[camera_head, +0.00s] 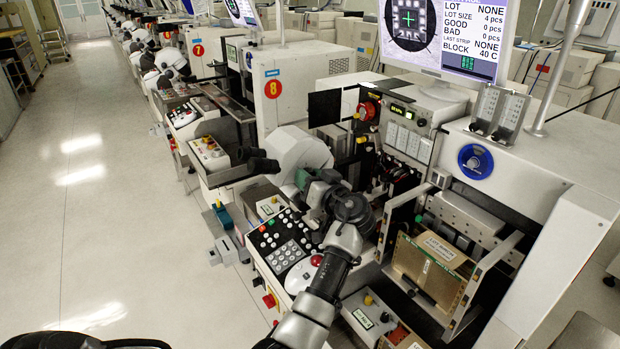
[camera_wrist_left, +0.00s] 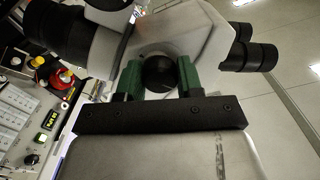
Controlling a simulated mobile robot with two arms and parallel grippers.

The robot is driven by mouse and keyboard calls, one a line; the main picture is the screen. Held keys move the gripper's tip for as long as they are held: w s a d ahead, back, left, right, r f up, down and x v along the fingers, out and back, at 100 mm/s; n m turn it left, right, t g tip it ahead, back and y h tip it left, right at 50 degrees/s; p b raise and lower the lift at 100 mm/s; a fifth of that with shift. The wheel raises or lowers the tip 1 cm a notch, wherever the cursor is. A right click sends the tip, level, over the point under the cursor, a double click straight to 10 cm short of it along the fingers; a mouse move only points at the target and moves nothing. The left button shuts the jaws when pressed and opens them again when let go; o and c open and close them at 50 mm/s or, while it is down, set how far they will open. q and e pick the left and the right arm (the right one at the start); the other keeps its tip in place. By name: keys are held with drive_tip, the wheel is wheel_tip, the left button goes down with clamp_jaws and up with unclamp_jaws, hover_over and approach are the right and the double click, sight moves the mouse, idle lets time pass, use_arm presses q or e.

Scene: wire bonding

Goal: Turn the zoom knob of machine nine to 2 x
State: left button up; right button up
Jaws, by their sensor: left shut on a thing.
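The microscope (camera_head: 298,148) of the nearest machine is white with black eyepieces (camera_head: 262,161); its number label is not visible. It also fills the top of the left wrist view (camera_wrist_left: 195,28). The zoom knob (camera_wrist_left: 159,73) is a round black knob on its side. My left gripper (camera_head: 312,184) is at the microscope's near side. In the left wrist view its green fingers (camera_wrist_left: 159,66) stand on either side of the knob and are shut on it. The knob's scale marks cannot be read. In the head view the gripper hides the knob. My right gripper is not in view.
A button panel (camera_head: 284,245) with a red button lies just left of my left arm. A metal magazine frame (camera_head: 430,262) stands to the right. Machine eight (camera_head: 285,92) is behind. The aisle floor (camera_head: 110,200) at left is clear.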

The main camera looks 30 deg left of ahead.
use_arm(q)
drive_tip(key=shift+m+b, duration=0.5)
drive_tip(key=shift+m, duration=0.6)
drive_tip(key=m, duration=0.2)
drive_tip(key=shift+m, duration=0.3)
drive_tip(key=m, duration=0.3)
drive_tip(key=shift+r+m, duration=0.1)
drive_tip(key=shift+m, duration=0.2)
drive_tip(key=shift+m+p, duration=0.6)
drive_tip(key=shift+m, duration=1)
drive_tip(key=o, duration=0.9)
drive_tip(key=shift+a, duration=0.1)
